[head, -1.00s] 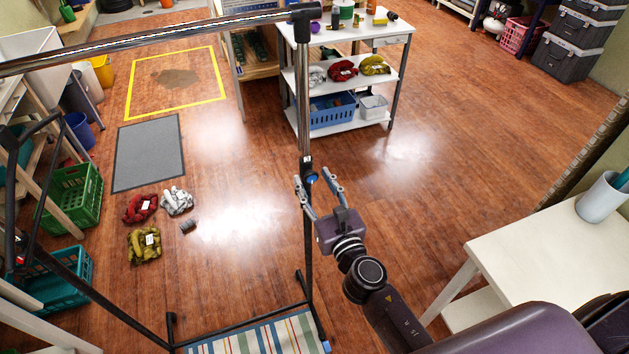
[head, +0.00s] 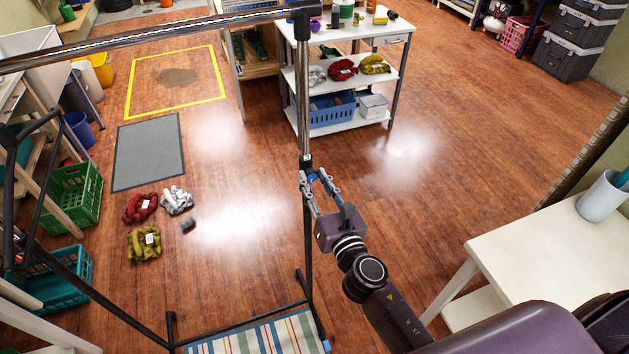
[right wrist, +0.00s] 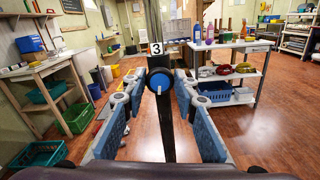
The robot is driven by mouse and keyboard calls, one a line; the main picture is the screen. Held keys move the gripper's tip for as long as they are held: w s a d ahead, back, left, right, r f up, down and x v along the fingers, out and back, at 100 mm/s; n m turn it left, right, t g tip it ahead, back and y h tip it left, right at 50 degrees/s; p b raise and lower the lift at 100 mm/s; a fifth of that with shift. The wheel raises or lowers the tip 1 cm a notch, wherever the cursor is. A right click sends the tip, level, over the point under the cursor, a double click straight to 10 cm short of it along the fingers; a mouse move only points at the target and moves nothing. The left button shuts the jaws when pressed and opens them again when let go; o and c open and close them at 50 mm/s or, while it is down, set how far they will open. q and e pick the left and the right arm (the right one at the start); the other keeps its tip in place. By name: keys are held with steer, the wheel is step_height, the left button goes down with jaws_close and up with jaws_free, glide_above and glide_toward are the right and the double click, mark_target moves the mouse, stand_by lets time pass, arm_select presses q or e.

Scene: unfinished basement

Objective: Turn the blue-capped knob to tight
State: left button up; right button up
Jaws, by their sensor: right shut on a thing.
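The blue-capped knob (right wrist: 159,82) is dark and round with a blue bar on its face. It sits on the upright post of a metal rack (head: 304,110). In the head view only a bit of its blue (head: 312,177) shows between the fingers. My right gripper (head: 312,178) is shut on the knob; in the right wrist view its fingers (right wrist: 160,84) stand one on each side of it. The fingertips hide part of the knob's sides. My left gripper is not in view.
A white shelf table (head: 345,76) with bottles and bagged goods stands behind the post. A pale table (head: 545,250) is at the right. Bundles (head: 145,243) lie on the floor at left, near green crates (head: 75,200). A tag with a 3 (right wrist: 156,48) is above the knob.

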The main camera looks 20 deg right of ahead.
steer(key=m, duration=0.4)
steer(key=shift+m+b, duration=0.3)
steer(key=shift+b, duration=0.05)
steer(key=m, duration=0.4)
steer(key=shift+d+f+m, duration=0.1)
steer(key=shift+m, duration=0.2)
steer(key=m, duration=0.4)
steer(key=shift+f+b, duration=0.1)
steer(key=shift+b, duration=0.2)
steer(key=m, duration=0.4)
steer(key=m+p, duration=0.1)
steer(key=m, duration=0.2)
steer(key=shift+m, duration=0.3)
steer(key=m+p, duration=0.1)
steer(key=m, duration=0.3)
steer(key=shift+f+m, duration=0.1)
steer(key=shift+m, duration=0.2)
steer(key=m+p, duration=0.1)
steer(key=m, duration=0.3)
steer(key=shift+m, duration=0.3)
steer(key=shift+f+m+p, duration=0.1)
steer(key=shift+m+p, duration=0.55)
steer(key=shift+m, duration=1.35)
